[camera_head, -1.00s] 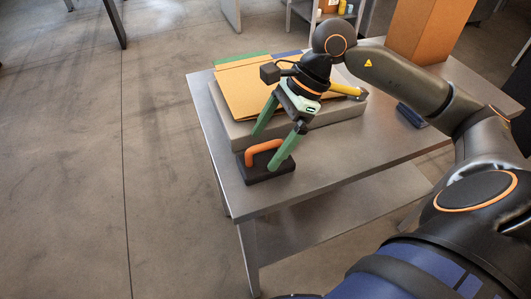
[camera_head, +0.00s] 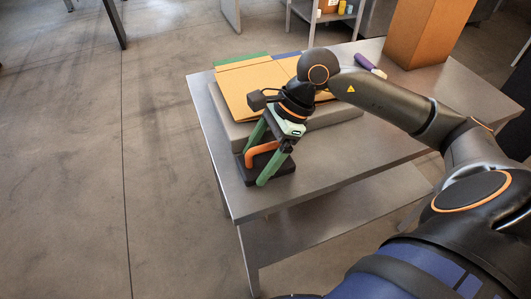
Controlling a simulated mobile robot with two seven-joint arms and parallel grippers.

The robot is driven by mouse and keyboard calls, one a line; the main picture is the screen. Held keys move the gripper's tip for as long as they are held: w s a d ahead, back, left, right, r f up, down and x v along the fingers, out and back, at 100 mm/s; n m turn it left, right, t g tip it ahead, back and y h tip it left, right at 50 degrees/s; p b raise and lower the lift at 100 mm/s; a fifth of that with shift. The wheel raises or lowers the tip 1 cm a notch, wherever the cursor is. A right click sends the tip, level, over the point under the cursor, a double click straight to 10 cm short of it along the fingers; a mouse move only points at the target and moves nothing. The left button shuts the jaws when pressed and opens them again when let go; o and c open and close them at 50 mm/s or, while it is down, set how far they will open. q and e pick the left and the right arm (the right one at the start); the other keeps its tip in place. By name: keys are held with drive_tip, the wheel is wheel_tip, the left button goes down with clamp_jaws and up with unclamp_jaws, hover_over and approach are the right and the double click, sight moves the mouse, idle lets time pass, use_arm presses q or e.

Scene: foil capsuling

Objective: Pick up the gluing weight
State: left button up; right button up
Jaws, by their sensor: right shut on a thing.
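The gluing weight (camera_head: 284,179) is a dark block with an orange handle (camera_head: 262,148) on top. It sits on the metal table near its left front corner. My right gripper (camera_head: 258,166) has green fingers that point down on either side of the handle. It is shut on the weight's handle. The weight appears to rest flat on the table; I cannot see any gap under it. Part of the handle is hidden behind the gripper. My left gripper is not in view.
A grey block (camera_head: 328,117) with tan cardboard sheets (camera_head: 240,89) on it lies behind the weight. A tall brown box (camera_head: 422,35) stands at the table's back right. A purple-handled item (camera_head: 368,65) lies near the back edge. The table's front right (camera_head: 340,160) is bare.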

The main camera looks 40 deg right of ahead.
clamp_jaws()
drive_tip(key=shift+r, duration=0.15)
drive_tip(key=shift+w+r, duration=0.1)
